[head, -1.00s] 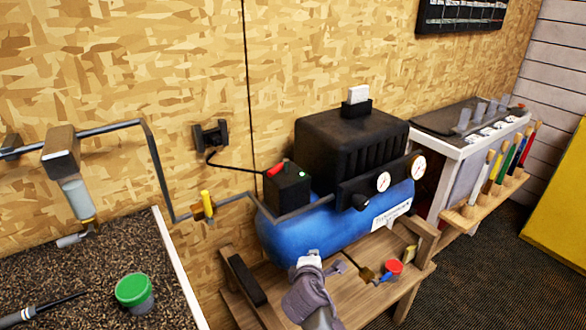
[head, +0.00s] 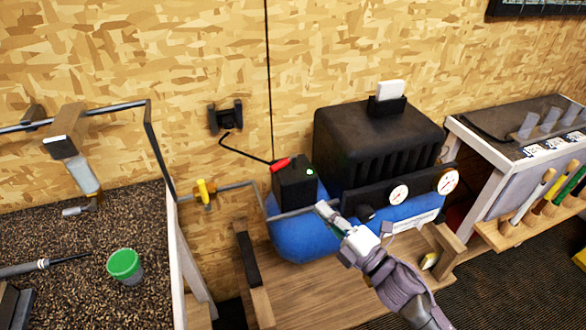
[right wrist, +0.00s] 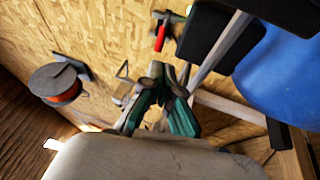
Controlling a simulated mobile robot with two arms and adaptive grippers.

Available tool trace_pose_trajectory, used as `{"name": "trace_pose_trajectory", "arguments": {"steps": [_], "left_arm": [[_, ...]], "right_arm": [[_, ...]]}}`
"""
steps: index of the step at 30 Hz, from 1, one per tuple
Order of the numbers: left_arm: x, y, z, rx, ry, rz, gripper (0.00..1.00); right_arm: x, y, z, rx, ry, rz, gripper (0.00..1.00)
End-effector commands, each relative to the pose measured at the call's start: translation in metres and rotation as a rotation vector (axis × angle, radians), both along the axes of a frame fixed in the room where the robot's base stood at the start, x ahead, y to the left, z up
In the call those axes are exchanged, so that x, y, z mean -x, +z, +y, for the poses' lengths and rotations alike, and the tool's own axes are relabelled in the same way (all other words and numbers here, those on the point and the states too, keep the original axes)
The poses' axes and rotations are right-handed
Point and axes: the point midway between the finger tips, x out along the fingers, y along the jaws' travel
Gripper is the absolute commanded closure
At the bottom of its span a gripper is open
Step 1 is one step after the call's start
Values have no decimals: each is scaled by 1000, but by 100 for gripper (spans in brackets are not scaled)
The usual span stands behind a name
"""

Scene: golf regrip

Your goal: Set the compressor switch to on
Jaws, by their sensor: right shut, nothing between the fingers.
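The compressor has a blue tank (head: 295,240) and a black ribbed motor cover (head: 375,145). A black switch box (head: 293,187) sits at its left end. A red lever (head: 281,163) and a small lit green lamp (head: 310,172) are on top of the box. My right gripper (head: 322,208) is shut and empty, in front of and below the box's right side in the head view; I cannot tell whether it touches anything. Its closed green-padded fingers (right wrist: 166,82) show in the right wrist view, with the blue tank (right wrist: 290,75) at right. My left gripper is not in view.
A pipe with a yellow valve handle (head: 203,190) runs left from the compressor. A wooden stand (head: 330,285) is beneath it. A green-lidded jar (head: 124,264) stands on the speckled bench (head: 95,225) at left. Two gauges (head: 445,181) face out at right.

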Motion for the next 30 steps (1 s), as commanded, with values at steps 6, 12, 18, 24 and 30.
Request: {"name": "trace_pose_trajectory", "arguments": {"steps": [6,12,18,24,30], "left_arm": [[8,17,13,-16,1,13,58],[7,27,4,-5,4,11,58],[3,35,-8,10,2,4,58],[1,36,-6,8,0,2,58],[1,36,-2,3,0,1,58]], "right_arm": [[-36,14,30,-2,-1,-2,100],[-66,22,56,-1,-1,-2,100],[-86,25,73,-1,-2,-1,100],[-93,25,78,1,-3,-1,100],[-93,25,78,1,-3,-1,100]]}}
